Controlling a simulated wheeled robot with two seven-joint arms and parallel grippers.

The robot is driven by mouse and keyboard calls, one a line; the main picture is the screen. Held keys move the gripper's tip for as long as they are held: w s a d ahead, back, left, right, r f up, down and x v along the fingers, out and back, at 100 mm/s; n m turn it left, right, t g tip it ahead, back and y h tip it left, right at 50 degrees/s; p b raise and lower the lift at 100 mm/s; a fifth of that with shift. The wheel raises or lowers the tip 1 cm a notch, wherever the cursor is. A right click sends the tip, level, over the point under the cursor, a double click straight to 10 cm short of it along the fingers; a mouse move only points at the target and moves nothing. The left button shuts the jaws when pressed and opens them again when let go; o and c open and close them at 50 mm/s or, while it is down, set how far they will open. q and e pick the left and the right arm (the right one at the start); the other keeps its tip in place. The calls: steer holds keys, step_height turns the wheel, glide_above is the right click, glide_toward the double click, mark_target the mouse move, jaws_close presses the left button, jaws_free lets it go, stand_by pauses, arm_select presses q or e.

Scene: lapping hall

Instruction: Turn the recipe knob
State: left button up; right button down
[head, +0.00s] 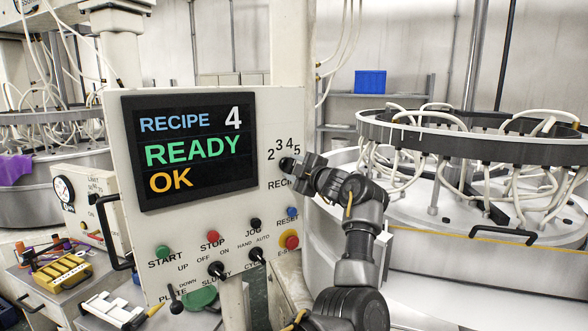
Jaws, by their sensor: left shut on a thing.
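The control panel (190,225) carries a screen (190,150) that reads RECIPE 4, READY and OK. The recipe knob (285,163) is at the panel's right side, below the digits 2, 3, 4 and 5 and above a partly covered RECIPE label. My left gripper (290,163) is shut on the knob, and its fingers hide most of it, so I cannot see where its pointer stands. My right gripper is not in view.
Below the knob are a blue RESET button (292,212), a red emergency stop (291,242) and black switches. Green START (163,252) and red STOP (212,238) buttons are further left. A lapping machine (470,220) stands at the right. A yellow tool block (62,272) lies lower left.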

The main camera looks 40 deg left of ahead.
arm_select(q)
steer(key=m, duration=0.3)
steer(key=shift+m+p, duration=0.75)
steer(key=shift+m, duration=1.05)
steer(key=o, duration=1)
steer(key=shift+d, duration=0.1)
